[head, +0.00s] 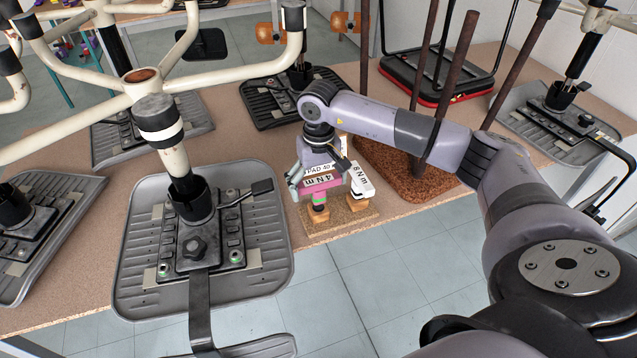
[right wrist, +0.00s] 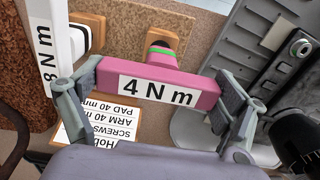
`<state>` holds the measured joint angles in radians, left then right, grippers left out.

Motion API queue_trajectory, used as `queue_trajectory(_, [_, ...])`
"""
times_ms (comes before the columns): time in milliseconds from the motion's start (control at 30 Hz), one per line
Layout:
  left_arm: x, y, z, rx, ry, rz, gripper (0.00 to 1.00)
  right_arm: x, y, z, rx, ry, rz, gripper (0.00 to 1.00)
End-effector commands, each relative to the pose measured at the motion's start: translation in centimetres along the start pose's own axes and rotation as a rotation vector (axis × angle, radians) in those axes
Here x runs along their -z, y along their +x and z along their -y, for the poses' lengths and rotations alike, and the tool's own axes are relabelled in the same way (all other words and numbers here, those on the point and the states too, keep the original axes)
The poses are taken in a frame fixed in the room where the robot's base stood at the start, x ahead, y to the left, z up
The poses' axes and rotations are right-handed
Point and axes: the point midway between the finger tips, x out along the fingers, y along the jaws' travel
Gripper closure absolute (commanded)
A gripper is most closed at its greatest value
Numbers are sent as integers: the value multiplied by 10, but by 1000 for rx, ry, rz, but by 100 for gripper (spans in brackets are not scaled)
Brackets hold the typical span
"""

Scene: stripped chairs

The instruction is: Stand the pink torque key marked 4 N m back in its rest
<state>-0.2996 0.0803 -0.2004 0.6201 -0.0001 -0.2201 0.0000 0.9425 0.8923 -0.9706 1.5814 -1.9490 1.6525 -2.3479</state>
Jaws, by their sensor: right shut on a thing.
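The pink torque key marked 4 N m (head: 322,183) is in my right gripper (head: 318,175), above a small board (head: 345,222) with wooden rests. In the right wrist view my right gripper (right wrist: 160,95) is shut across the pink key's bar (right wrist: 195,92), one finger at each end. The key's shank, with a green ring, points down at a wooden rest (head: 320,214); I cannot tell if it is seated. The white key marked 8 N m (head: 360,182) stands beside it in another rest (head: 358,203), also visible in the wrist view (right wrist: 45,60). My left gripper is not in view.
A grey chair plate (head: 265,280) with a post lies just left of the board. A brown cork-like block (head: 395,180) with upright rods stands behind right. A printed card (right wrist: 95,125) lies near the keys. The table's front edge is close.

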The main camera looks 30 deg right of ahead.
Motion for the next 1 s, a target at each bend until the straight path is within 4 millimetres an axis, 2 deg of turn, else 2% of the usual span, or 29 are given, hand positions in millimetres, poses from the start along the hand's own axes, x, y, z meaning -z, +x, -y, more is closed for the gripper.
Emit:
queue_trajectory(700, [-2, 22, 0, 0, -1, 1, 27, 0, 23, 0, 1, 1, -1, 70])
queue_trajectory(733, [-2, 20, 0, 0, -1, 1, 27, 0, 21, 0, 1, 1, -1, 8])
queue_trajectory(867, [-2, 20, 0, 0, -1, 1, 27, 0, 21, 0, 1, 1, -1, 0])
queue_trajectory(1000, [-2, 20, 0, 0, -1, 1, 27, 0, 21, 0, 0, 0, -1, 0])
